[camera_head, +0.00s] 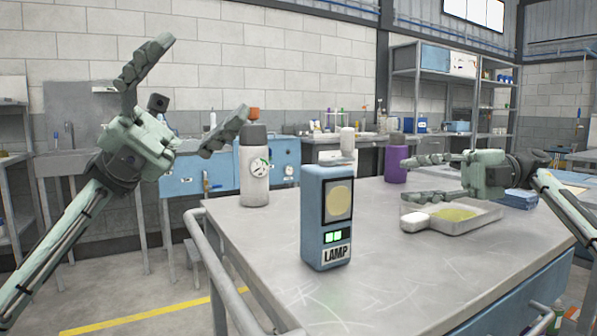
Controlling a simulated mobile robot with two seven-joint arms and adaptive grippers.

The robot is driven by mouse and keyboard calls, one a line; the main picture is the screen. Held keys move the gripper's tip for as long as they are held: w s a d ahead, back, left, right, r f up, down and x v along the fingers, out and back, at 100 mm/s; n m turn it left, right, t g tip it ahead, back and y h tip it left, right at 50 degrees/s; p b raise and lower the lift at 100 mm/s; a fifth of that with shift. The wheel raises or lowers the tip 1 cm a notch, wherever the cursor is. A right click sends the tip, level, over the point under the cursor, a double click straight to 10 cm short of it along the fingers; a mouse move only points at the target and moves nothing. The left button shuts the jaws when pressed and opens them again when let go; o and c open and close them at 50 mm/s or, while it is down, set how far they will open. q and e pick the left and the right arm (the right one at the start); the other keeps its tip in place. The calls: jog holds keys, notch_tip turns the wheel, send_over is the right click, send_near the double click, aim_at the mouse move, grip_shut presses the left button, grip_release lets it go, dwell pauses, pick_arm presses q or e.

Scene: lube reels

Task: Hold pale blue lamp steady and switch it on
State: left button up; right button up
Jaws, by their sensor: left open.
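The pale blue lamp (313,220) stands upright on the metal table near its front left part. It has a round cream lens, small lit green squares below it and a LAMP label. I cannot tell whether the lens is lit. My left gripper (206,78) is wide open and empty, raised to the left of the lamp and apart from it. My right gripper (407,178) is open, its fingers pointing left, to the right of the lamp and apart from it. No switch can be made out for certain.
A white bottle with a dark cap (253,170) stands behind the lamp to the left. A purple bottle (396,163) stands farther back. A shallow tray (478,222) with yellow content and a white block lies below my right gripper. The table's front (400,285) is clear.

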pick_arm(q)
jog(key=w+d+f+n+t+y, duration=0.3)
jog(key=w+d+t+y, duration=0.15)
jog(key=d+t, duration=0.35)
jog(key=n+t+y, duration=0.2)
jog(key=t+y, duration=0.3)
jog(key=y, duration=0.1)
send_over(320, 166)
jog(key=a, duration=0.2)
jog(key=f, duration=0.2)
jog(key=f+y, duration=0.1)
jog(key=d+f+m+y, duration=0.1)
jog(key=f+y, duration=0.1)
jog(key=d+f+y, duration=0.1)
jog(key=y, duration=0.1)
jog(key=shift+s+f+m, duration=0.2)
jog(key=shift+f+m, duration=0.15)
jog(key=shift+m, duration=0.05)
jog(key=shift+f+t+y, duration=0.5)
jog(key=shift+y, duration=0.15)
jog(key=shift+f, duration=0.35)
jog(key=x, duration=0.7)
